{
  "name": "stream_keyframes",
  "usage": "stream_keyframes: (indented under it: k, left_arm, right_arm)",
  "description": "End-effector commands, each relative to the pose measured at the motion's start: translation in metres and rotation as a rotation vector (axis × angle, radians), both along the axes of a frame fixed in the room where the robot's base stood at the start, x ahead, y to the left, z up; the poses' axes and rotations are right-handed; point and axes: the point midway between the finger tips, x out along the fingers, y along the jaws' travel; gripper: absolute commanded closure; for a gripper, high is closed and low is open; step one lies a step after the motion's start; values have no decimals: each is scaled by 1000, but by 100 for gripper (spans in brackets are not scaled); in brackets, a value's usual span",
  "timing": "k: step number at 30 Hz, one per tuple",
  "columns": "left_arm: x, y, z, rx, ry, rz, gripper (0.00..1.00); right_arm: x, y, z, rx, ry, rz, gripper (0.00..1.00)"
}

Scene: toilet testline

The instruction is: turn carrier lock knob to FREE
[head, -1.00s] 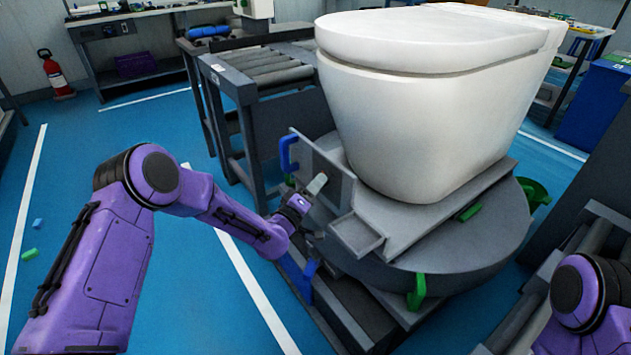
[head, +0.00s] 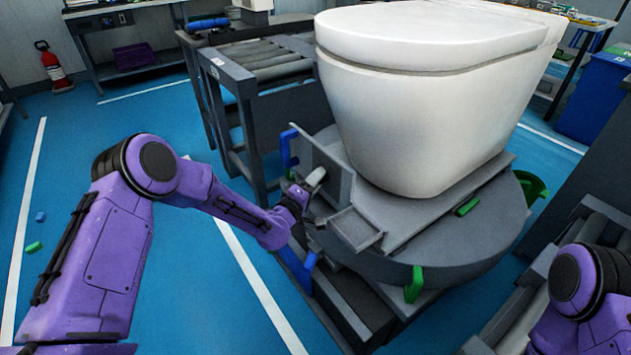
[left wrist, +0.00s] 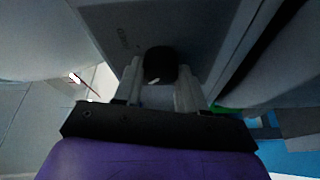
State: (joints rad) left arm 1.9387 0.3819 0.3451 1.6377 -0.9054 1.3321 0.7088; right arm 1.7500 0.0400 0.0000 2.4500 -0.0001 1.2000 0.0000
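The black round lock knob (left wrist: 160,64) sits on a grey panel (left wrist: 208,30) of the carrier in the left wrist view. Small lettering beside the knob is too dark and blurred to read surely. My left gripper (left wrist: 159,85) has one finger on each side of the knob, with narrow gaps showing, so it looks open around it. In the head view my left gripper (head: 306,190) is at the near left side of the carrier (head: 400,222), by its upright plate; the knob is hidden there. My right gripper is out of view.
A white toilet (head: 415,110) stands on the carrier above a round grey turntable (head: 460,250). Blue handles (head: 288,148) and green tabs (head: 414,284) stick out around it. A roller conveyor (head: 262,65) stands behind.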

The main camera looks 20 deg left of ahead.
Motion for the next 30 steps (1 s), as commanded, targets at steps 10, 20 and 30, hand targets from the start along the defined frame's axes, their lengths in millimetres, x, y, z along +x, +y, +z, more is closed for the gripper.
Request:
stream_keyframes:
  k: [10,20,30]
  left_arm:
    - [0,0,0,1,1,0,34]
    - [-55,16,-2,-2,3,2,34]
    - [-101,29,-6,0,2,1,34]
  right_arm:
    - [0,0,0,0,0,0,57]
    - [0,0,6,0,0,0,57]
    - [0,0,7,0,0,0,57]
